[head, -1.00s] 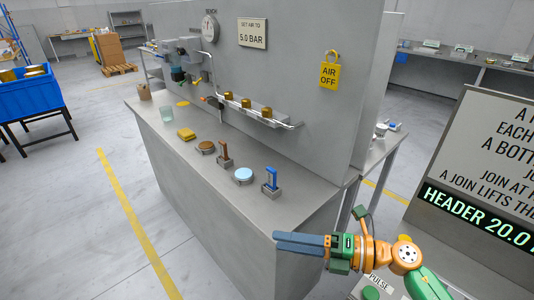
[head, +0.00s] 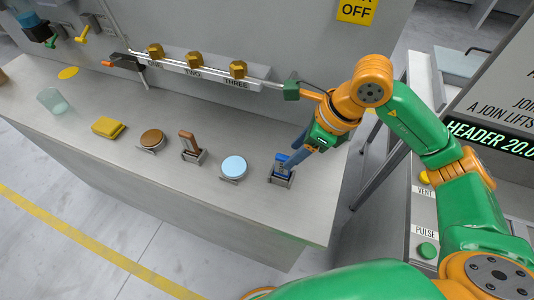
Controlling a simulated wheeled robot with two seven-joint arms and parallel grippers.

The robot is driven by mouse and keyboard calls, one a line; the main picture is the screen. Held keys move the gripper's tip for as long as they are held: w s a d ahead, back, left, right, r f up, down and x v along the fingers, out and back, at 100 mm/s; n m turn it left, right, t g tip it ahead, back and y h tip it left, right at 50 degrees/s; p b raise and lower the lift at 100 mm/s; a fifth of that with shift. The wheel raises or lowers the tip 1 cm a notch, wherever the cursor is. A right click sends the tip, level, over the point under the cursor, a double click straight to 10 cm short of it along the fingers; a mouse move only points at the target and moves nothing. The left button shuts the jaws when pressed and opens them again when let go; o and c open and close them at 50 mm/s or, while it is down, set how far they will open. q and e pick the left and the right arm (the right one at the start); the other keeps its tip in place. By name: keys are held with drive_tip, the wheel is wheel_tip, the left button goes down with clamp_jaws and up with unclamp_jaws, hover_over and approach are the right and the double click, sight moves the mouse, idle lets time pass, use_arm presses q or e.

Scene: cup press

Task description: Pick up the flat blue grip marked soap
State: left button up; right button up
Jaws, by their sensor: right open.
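A blue grip (head: 281,158) stands in a small grey holder (head: 281,178) near the right end of the grey bench. Any soap marking is too small to read. My right gripper (head: 291,162) reaches down from the upper right with its blue fingers at the grip. Its jaws are open; the fingers partly hide the grip, and I cannot tell whether they touch it. My left gripper is not in view.
On the bench (head: 120,175), left of the grip, are a light blue disc (head: 234,167), a brown upright grip (head: 189,143), a brown disc (head: 152,138), a yellow sponge-like block (head: 108,127) and a clear cup (head: 52,101). Brass hex pieces sit on a rail (head: 215,72) behind.

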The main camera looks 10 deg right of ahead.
sight(282, 169)
drive_tip(key=p+x, duration=0.2)
drive_tip(key=x, duration=0.4)
drive_tip(key=shift+w+a+f, duration=0.1)
drive_tip(key=shift+w+f, duration=0.1)
drive_tip(key=shift+f, duration=0.15)
clamp_jaws()
